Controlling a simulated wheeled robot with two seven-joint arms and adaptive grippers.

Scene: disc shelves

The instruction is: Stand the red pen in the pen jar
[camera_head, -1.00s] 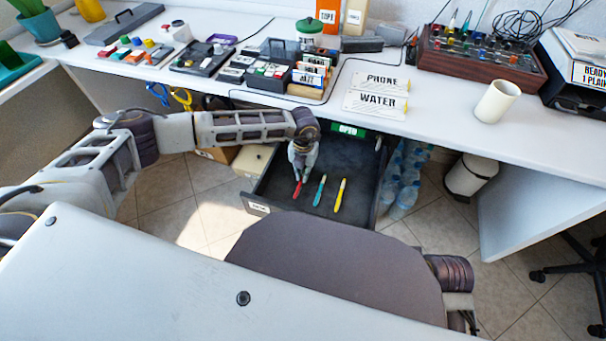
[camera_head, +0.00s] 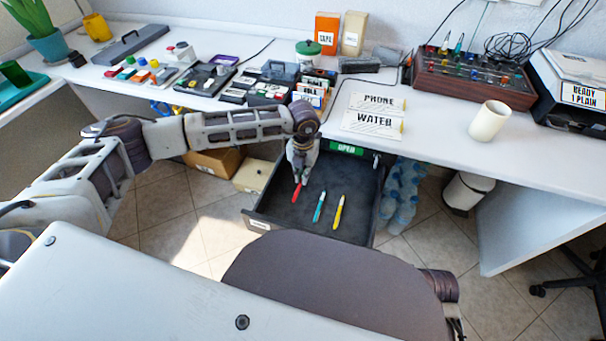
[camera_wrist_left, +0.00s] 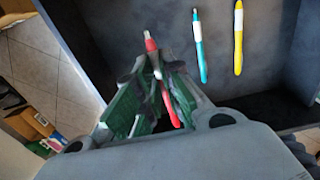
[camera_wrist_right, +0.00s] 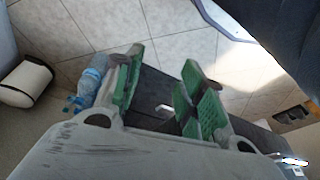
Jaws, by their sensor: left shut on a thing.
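My left gripper (camera_head: 299,178) is shut on the red pen (camera_head: 297,192), over the left part of the open drawer. In the left wrist view the red pen (camera_wrist_left: 150,43) passes between the fingers (camera_wrist_left: 158,75), one end sticking out beyond them. A plain cream cup (camera_head: 488,122), which looks like the pen jar, stands upright on the desk at right, well away from the pen. My right gripper (camera_wrist_right: 160,72) is open and empty in its wrist view, with floor and a dark surface behind it. It cannot be made out in the head view.
The drawer (camera_head: 262,226) also holds a teal pen (camera_head: 319,206) and a yellow pen (camera_head: 339,212). The desk edge overhangs its back. Signs (camera_head: 374,122) lie left of the cup, and a brown rack (camera_head: 472,82) stands behind it. A yellow mug (camera_head: 96,27) is far left.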

